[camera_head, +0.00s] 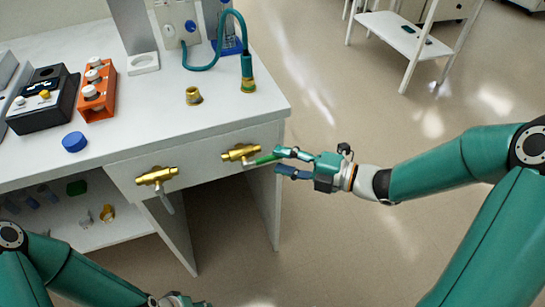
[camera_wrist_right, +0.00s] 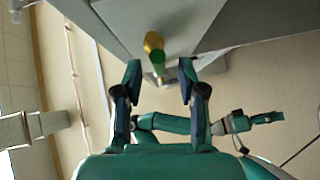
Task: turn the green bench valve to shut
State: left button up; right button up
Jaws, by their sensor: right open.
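The green bench valve is a brass body (camera_head: 240,152) on the bench's front panel, with a green lever (camera_head: 264,159) pointing right, roughly in line with the body. In the right wrist view the lever (camera_wrist_right: 158,62) is seen nearly end-on, with brass behind it. My right gripper (camera_head: 283,162) is open, its fingers either side of the lever's outer end. In the right wrist view the lever shows between the fingertips (camera_wrist_right: 160,70); contact cannot be told. My left gripper (camera_head: 176,301) is at the bottom edge of the head view, mostly cut off.
A second brass valve (camera_head: 156,175) with a pale lever pointing down sits to the left. On the bench are an orange rack (camera_head: 97,90), a blue cap (camera_head: 74,141), a brass fitting (camera_head: 193,96) and a teal hose (camera_head: 213,62).

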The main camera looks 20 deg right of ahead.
aim_at(272, 158)
jog(key=shift+x, duration=1.65)
grip_shut()
